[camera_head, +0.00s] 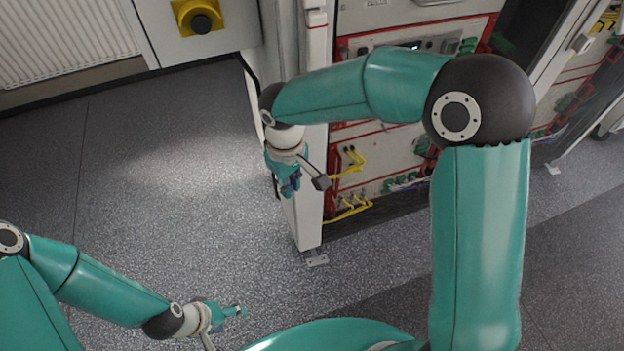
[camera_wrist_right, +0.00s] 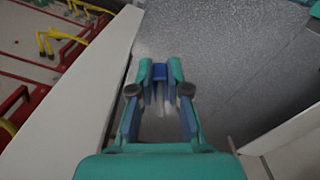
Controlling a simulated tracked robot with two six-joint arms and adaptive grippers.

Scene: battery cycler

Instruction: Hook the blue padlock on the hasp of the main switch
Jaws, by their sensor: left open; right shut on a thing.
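The main switch (camera_head: 201,21) is a black knob on a yellow plate, on a grey box at the top left of the head view. I cannot make out its hasp. My right gripper (camera_head: 289,188) points down beside the white cabinet post, below and to the right of the switch, well apart from it. In the right wrist view it is shut on the small blue padlock (camera_wrist_right: 159,72), held between the fingertips. The padlock's shackle is hard to make out. My left gripper (camera_head: 236,311) is open and empty, low over the floor at the lower left.
The white cabinet post (camera_head: 308,190) stands close beside my right gripper. Behind it is a red-framed rack with yellow cables (camera_head: 351,208). A radiator (camera_head: 60,40) is on the wall at the far left. The grey floor (camera_head: 150,170) between the arms is clear.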

